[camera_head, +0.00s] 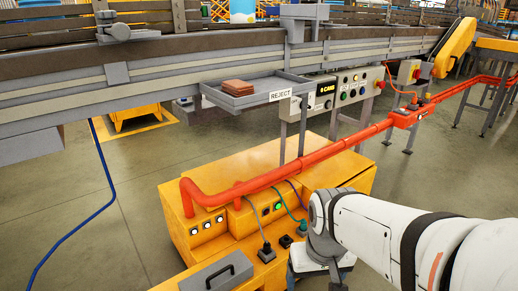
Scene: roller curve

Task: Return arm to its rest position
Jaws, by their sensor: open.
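My white arm (385,231) enters from the right edge and reaches left to a grey joint (322,212). Below the joint, a white and grey part of my arm (318,257) goes down past the bottom edge. It is in front of the right end of the yellow machine housing. My gripper itself is not visible, so I cannot see what is between its jaws.
A yellow housing (262,160) with an orange-red pipe (290,173), buttons and cables is close to my arm. Behind are a conveyor (230,53), a REJECT tray (222,99) holding brown pieces (238,87), and a control panel (352,88). Open floor (440,165) is right.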

